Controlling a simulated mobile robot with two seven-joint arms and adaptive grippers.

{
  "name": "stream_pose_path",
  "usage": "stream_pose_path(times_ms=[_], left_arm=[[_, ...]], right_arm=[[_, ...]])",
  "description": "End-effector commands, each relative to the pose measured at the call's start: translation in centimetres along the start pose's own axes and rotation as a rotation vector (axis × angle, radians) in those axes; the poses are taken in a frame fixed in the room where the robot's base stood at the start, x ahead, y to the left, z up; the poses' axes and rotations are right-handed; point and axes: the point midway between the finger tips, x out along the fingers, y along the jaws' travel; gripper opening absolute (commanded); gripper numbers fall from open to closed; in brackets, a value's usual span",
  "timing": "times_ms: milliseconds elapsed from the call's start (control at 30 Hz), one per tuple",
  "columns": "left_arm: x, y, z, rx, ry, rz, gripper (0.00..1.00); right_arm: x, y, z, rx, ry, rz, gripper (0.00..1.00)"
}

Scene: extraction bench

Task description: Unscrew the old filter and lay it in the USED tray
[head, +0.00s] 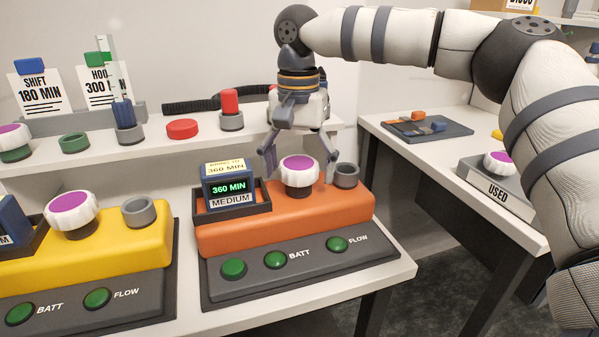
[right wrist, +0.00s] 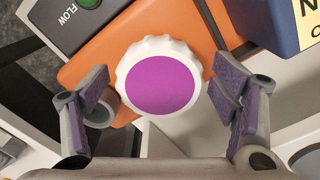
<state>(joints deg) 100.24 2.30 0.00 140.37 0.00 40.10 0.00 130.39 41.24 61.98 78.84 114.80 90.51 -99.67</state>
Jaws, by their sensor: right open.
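A white scalloped filter with a purple top (head: 299,173) sits upright on the orange unit (head: 300,222). My right gripper (head: 300,172) points down over this filter, with its fingers spread to either side of it. In the right wrist view the purple-topped filter (right wrist: 162,77) lies between the open fingers (right wrist: 160,98), and a gap shows on both sides. The USED tray (head: 494,190) is on the right-hand table, and another purple-topped white filter (head: 500,162) sits on it. My left gripper is not in view.
A grey ring-shaped port (head: 345,175) stands just right of the filter, and a display box (head: 229,185) stands left. A yellow unit (head: 90,250) with its own filter (head: 71,214) is at left. A gap separates the bench from the right table (head: 450,165).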

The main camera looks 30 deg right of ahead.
Motion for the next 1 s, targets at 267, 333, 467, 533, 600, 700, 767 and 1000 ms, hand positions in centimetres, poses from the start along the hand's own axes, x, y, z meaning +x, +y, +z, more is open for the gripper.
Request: stream_pose_path(times_ms=[267,333,467,533,600,700,767,1000], left_arm=[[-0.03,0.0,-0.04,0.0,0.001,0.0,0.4],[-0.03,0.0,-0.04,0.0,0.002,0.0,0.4],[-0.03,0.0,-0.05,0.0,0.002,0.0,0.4],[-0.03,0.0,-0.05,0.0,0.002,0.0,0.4],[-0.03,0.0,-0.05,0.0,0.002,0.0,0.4],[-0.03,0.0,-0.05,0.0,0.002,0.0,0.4],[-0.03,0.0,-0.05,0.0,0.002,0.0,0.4],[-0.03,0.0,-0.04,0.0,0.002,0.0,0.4]], right_arm=[[-0.12,-0.01,0.01,0.614,0.002,-0.001,0.8],[-0.12,-0.01,0.01,0.772,0.002,-0.002,0.8],[-0.13,-0.01,-0.01,1.05,0.001,-0.003,0.8],[-0.11,-0.01,0.0,1.153,0.001,-0.002,0.8],[-0.1,0.0,0.01,1.209,0.001,-0.002,0.8],[-0.09,0.0,0.01,1.224,0.0,-0.001,0.8],[-0.09,0.0,0.01,1.222,0.0,-0.002,0.8],[-0.1,-0.01,0.01,1.22,0.0,-0.002,0.35]])
